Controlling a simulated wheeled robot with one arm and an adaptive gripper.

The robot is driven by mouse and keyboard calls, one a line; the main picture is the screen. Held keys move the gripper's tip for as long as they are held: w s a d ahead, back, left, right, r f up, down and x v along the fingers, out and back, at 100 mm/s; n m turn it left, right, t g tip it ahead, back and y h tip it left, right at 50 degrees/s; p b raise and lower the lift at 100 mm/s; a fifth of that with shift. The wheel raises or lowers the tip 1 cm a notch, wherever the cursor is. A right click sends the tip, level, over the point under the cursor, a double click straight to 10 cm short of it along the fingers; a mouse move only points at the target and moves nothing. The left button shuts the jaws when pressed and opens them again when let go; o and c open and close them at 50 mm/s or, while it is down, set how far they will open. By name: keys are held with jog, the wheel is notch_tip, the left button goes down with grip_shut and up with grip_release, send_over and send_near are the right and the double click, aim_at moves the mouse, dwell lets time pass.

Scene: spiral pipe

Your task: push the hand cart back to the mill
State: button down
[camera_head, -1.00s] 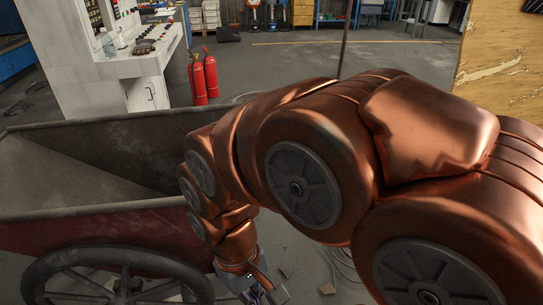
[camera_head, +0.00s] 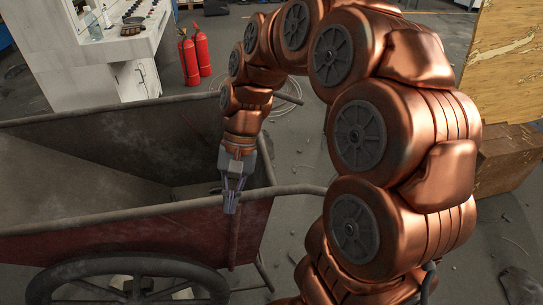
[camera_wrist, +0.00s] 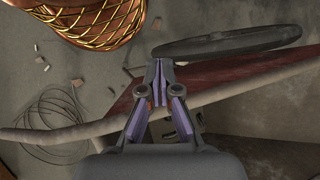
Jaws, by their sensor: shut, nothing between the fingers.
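The hand cart (camera_head: 110,228) is a rusty red tub with a worn grey rim, filling the left of the head view. Its spoked wheel (camera_head: 130,285) shows below, and its near handle bar (camera_head: 297,189) sticks out to the right. My gripper (camera_head: 230,207) is shut and empty, pointing down at the near rim by the cart's right end. In the wrist view my gripper (camera_wrist: 159,66) shows above the pale bar (camera_wrist: 245,87), the red side (camera_wrist: 210,75) and the dark wheel (camera_wrist: 228,42). I cannot tell whether the fingers touch the cart. No mill is recognisable.
Two red fire extinguishers (camera_head: 195,60) stand beyond the cart, by a white control cabinet (camera_head: 105,50). A wooden board (camera_head: 508,85) and a brown box (camera_head: 507,155) are at the right. A coil of wire (camera_wrist: 50,117) and small debris lie on the floor.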

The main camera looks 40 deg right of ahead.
jog(key=w+d+f+m+t+y+p, duration=0.1)
jog(key=w+d+m+t+y, duration=0.25)
jog(key=w+d+m, duration=0.75)
jog(key=w+d+f+m+t+p, duration=0.1)
jog(key=w+d+f+m+t, duration=0.2)
jog(key=d, duration=0.8)
jog(key=d+f+m+p, duration=0.1)
jog(key=d+f+m, duration=0.25)
jog(key=d, duration=0.85)
jog(key=w+a+f, duration=0.4)
jog(key=a+f, duration=0.2)
jog(key=a, duration=0.4)
jog(key=shift+w+a+f+n+y, duration=0.3)
jog(key=shift+w+n+y, duration=0.05)
jog(key=shift+n+y, duration=0.1)
